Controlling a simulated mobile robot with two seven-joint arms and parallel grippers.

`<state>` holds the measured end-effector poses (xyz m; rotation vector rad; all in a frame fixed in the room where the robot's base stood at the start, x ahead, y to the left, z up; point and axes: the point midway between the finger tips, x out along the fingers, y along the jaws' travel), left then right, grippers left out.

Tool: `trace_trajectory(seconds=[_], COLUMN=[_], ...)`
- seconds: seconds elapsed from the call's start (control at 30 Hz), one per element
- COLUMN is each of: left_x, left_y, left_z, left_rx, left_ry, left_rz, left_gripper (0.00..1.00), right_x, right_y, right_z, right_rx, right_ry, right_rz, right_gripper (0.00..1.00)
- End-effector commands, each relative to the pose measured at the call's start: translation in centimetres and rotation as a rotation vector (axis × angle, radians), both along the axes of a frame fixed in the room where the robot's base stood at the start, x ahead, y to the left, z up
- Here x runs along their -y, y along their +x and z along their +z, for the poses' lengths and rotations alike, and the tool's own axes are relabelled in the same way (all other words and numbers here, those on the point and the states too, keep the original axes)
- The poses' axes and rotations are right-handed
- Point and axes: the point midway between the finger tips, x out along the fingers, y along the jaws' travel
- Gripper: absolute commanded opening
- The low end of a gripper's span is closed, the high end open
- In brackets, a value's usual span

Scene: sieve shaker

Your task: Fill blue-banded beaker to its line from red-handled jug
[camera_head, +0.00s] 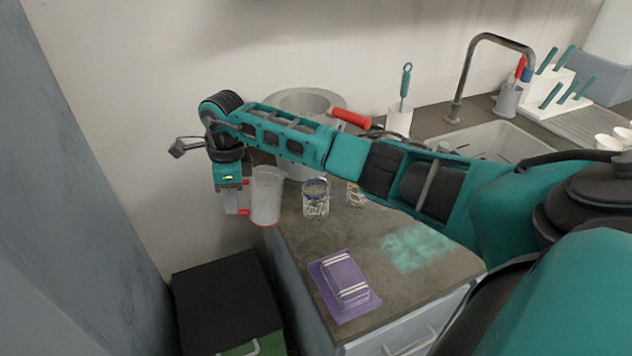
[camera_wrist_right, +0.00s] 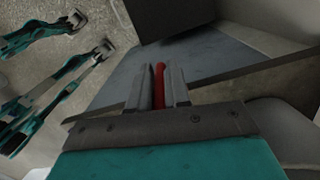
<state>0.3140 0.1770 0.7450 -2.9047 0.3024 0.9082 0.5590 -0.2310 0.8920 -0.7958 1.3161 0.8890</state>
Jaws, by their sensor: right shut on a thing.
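A whitish jug (camera_head: 266,196) is at the counter's left edge in the head view, nearly upright. Its red handle is mostly hidden there by my right gripper (camera_head: 237,203). In the right wrist view, the red handle (camera_wrist_right: 160,86) lies between the two fingers of my right gripper (camera_wrist_right: 160,95), which is shut on it. I cannot tell whether the jug touches the counter. The blue-banded beaker (camera_head: 316,199) stands upright on the counter just right of the jug, apart from the gripper. Its fill level is too small to tell. My left gripper is not in view.
Another small glass (camera_head: 355,195) stands right of the beaker, partly behind my right arm. A large grey pot (camera_head: 295,101) is behind the arm. A black box (camera_head: 222,297) stands low at left.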

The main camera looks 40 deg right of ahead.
Motion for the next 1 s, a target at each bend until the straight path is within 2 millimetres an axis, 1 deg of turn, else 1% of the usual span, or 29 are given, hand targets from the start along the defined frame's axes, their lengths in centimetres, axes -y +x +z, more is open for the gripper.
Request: trace_trajectory(seconds=[0.13, 0.3, 0.77, 0.8, 1.0], left_x=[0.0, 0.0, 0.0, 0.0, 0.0], left_y=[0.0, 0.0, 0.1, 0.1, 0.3], left_z=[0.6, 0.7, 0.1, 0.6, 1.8], left_rx=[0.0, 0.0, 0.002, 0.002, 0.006], left_ry=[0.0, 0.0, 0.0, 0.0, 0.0], left_rz=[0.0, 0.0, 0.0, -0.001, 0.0], left_gripper=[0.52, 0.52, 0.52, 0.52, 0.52], right_x=[0.5, 1.2, 3.1, 3.3, 4.4], right_y=[-0.3, -0.6, -1.6, -1.7, -2.3], right_z=[0.8, 1.4, 2.8, 3.8, 6.5], right_rx=[0.034, 0.073, 0.178, 0.189, 0.231], right_ry=[0.067, 0.142, 0.348, 0.365, 0.455], right_rz=[-0.001, -0.001, -0.002, 0.0, -0.001], right_gripper=[0.0, 0.0, 0.0, 0.0, 0.0])
